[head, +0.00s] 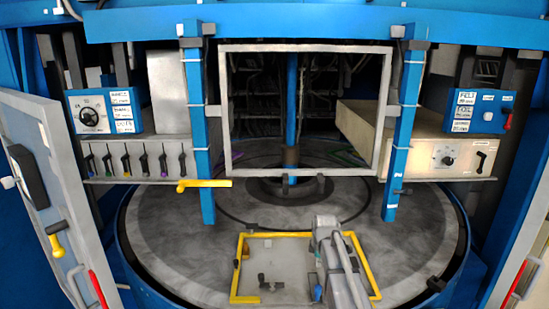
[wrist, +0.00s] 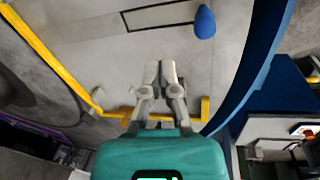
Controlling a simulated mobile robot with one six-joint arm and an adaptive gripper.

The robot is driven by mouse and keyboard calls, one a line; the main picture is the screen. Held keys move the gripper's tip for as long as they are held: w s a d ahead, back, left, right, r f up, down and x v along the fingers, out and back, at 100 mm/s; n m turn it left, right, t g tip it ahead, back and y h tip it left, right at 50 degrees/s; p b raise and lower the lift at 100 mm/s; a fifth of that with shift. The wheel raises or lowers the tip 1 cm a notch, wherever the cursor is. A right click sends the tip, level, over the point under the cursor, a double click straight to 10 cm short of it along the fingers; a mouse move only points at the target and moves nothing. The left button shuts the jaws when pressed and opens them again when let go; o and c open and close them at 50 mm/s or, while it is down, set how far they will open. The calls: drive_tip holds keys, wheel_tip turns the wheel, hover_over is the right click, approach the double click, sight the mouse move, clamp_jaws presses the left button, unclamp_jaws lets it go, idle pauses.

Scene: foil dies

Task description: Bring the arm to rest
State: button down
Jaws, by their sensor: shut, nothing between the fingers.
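My gripper (wrist: 160,72) shows in the wrist view with its teal body at the bottom and its two grey fingers together. It is shut and empty. Its fingertips are over a grey plate (wrist: 110,45) with yellow edging; I cannot tell the exact height above it. A blue knob-like piece (wrist: 204,22) lies beyond the fingertips to the right, apart from them. In the head view I cannot make out my gripper for certain.
The head view shows a round grey turntable (head: 165,235) carrying a yellow-edged plate (head: 250,255). Blue posts (head: 199,130) and (head: 404,130) flank a grey rectangular frame (head: 225,100). A yellow handle (head: 205,184) juts by the left post. A grey open door (head: 60,190) stands at left.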

drive_tip(key=s+f+m+g+b, duration=0.1)
drive_tip(key=s+f+m+b, duration=0.2)
drive_tip(key=s+m, duration=0.5)
drive_tip(key=s+f+m+g+b, duration=0.1)
drive_tip(key=s+f+m+b, duration=0.3)
drive_tip(key=s, duration=1.3)
drive_tip(key=shift+f+m, duration=0.35)
drive_tip(key=shift+m, duration=1.65)
